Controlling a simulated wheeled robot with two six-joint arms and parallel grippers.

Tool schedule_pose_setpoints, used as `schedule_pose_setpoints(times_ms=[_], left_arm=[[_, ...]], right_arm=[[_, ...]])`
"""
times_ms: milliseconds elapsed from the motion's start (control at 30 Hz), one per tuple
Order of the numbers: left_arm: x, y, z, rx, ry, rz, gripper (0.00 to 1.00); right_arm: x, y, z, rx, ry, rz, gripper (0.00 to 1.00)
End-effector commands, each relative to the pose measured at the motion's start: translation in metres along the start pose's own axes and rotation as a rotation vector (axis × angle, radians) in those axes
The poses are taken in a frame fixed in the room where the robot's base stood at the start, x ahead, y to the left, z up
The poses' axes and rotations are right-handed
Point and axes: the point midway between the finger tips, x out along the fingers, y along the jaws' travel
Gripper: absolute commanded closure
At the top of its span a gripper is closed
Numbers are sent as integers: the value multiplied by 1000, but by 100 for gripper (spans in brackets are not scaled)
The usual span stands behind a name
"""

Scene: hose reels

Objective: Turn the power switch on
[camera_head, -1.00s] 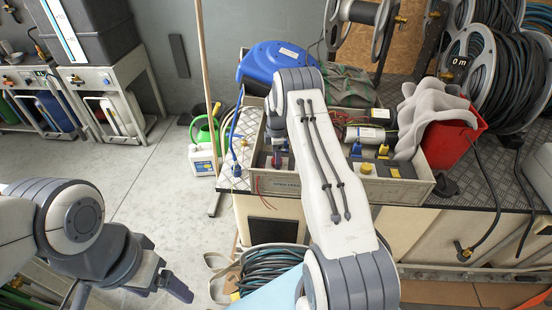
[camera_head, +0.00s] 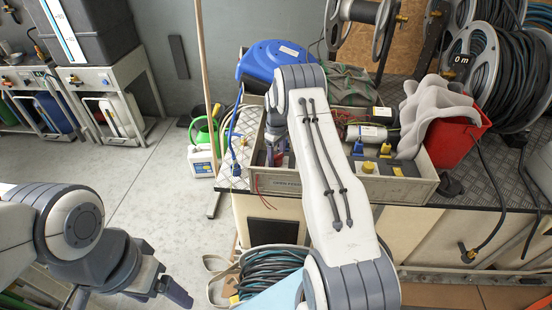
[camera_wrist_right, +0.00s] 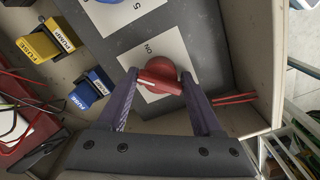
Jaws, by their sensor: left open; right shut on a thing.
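The red power switch (camera_wrist_right: 160,76) is a round knob with a raised bar, mounted on a dark panel with a white label marked ON. My right gripper (camera_wrist_right: 160,88) is shut on the switch's bar, one finger at each end. In the head view the right gripper (camera_head: 274,148) reaches down into the grey open box (camera_head: 270,187), and the arm hides part of the box. The bar lies nearly crosswise in the wrist view. My left gripper (camera_head: 165,285) is open and empty at the lower left, over the floor, away from the box.
Yellow (camera_wrist_right: 48,40) and blue (camera_wrist_right: 88,90) fuse blocks sit in the box beside the panel. A blue hose reel (camera_head: 270,60) stands behind it. A red bin (camera_head: 455,142) with grey cloth and black hose reels (camera_head: 500,80) are at the right. The floor at left is open.

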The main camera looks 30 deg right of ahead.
Motion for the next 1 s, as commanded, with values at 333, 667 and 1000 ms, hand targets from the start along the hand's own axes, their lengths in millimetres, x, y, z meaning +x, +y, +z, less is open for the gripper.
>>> schedule_pose_setpoints(times_ms=[333, 667, 1000], left_arm=[[7, 0, 0, 0, 0, 0, 19], [10, -1, 0, 0, 0, 0, 19], [11, -1, 1, 0, 0, 0, 19]], right_arm=[[-2, 3, -3, 326, 11, 8, 88], [-3, 3, -3, 593, 13, 6, 88], [-4, 3, -4, 745, 14, 5, 88]])
